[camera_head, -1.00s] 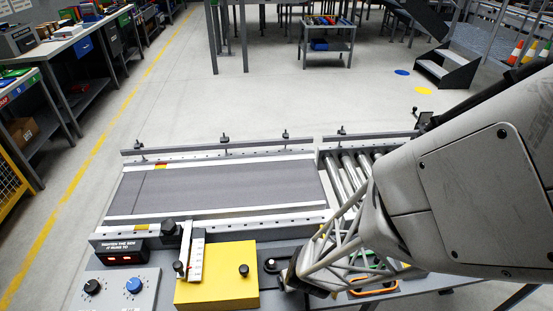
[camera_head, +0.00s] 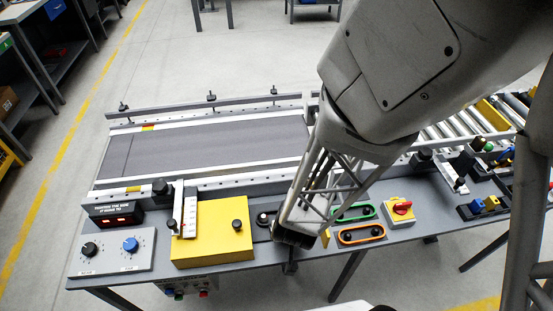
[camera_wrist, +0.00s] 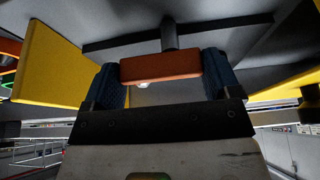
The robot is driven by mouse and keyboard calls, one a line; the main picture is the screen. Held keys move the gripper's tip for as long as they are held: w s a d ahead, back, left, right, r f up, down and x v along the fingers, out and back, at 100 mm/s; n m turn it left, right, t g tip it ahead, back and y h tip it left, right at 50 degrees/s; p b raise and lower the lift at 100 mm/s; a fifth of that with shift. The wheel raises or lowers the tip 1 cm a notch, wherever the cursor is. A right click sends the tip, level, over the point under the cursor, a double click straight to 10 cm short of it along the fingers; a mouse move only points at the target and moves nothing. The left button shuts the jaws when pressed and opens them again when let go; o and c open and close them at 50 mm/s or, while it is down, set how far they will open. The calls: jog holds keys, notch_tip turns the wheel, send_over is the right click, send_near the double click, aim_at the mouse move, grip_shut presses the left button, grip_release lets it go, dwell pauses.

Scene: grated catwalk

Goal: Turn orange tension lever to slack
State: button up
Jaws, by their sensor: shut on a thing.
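The orange lever (camera_wrist: 160,67) shows in the wrist view as a short orange-brown bar on a dark round shaft. My gripper (camera_wrist: 165,76) has a blue-padded finger at each end of the bar and is shut on it. In the head view my gripper (camera_head: 293,238) reaches down to the bench just right of the yellow box (camera_head: 211,236). It hides the lever there. The lever's setting and any slack marking cannot be read.
Yellow plates flank the fingers in the wrist view, one on the left (camera_wrist: 57,60). On the bench, a green-rimmed belt loop (camera_head: 354,213), an orange-rimmed loop (camera_head: 361,234) and a red-knobbed switch (camera_head: 402,208) stand right of my gripper. The conveyor belt (camera_head: 205,157) lies behind.

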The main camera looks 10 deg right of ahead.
dwell(0.4)
jog(key=o, duration=0.8)
jog(key=shift+r, duration=0.1)
jog(key=shift+v, duration=1.15)
jog(key=shift+s+r, duration=0.25)
jog(key=shift+s, duration=0.05)
jog(key=shift+s+a, duration=0.1)
jog(key=shift+s, duration=4.8)
jog(key=shift+s, duration=0.95)
